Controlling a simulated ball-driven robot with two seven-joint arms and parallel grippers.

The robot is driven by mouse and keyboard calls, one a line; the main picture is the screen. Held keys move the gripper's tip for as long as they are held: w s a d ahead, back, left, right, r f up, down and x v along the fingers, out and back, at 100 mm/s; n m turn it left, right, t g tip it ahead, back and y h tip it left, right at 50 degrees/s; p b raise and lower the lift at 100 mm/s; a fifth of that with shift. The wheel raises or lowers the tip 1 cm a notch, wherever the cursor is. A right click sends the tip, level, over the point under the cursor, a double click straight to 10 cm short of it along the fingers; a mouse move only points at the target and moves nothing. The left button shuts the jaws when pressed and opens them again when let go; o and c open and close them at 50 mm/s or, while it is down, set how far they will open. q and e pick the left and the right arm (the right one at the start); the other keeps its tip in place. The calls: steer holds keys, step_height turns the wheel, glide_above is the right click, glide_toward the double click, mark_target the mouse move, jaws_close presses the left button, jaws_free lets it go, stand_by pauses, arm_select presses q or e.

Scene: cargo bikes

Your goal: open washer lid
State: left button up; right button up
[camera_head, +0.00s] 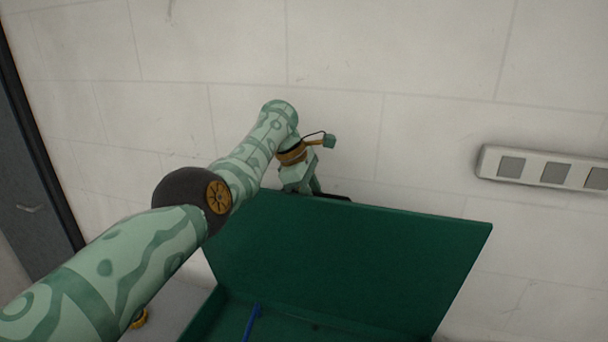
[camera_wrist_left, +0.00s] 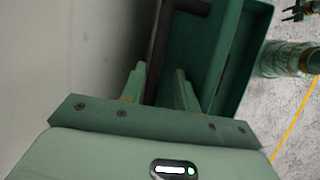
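The green washer (camera_head: 205,315) is at the bottom of the head view. Its green lid (camera_head: 350,255) stands raised and tilted back near the wall, with the inside facing me. My left gripper (camera_head: 316,188) is behind the lid's top edge, its fingertips partly hidden. In the left wrist view, the two fingers of my left gripper (camera_wrist_left: 160,72) stand apart, with a dark handle bar (camera_wrist_left: 157,45) running between them. I cannot see firm contact on both sides. A small dark pronged part at the top right of the wrist view may be my right gripper (camera_wrist_left: 294,12).
A pale tiled wall (camera_head: 420,60) stands close behind the lid. A socket strip (camera_head: 545,168) is on the wall at the right. A blue item (camera_head: 251,322) lies inside the washer. A dark door (camera_head: 25,170) is at the far left.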

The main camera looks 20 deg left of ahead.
arm_select(q)
steer(key=p+v, duration=0.1)
steer(key=v, duration=1.4)
steer(key=shift+r, duration=0.35)
steer(key=shift+s+a, duration=0.15)
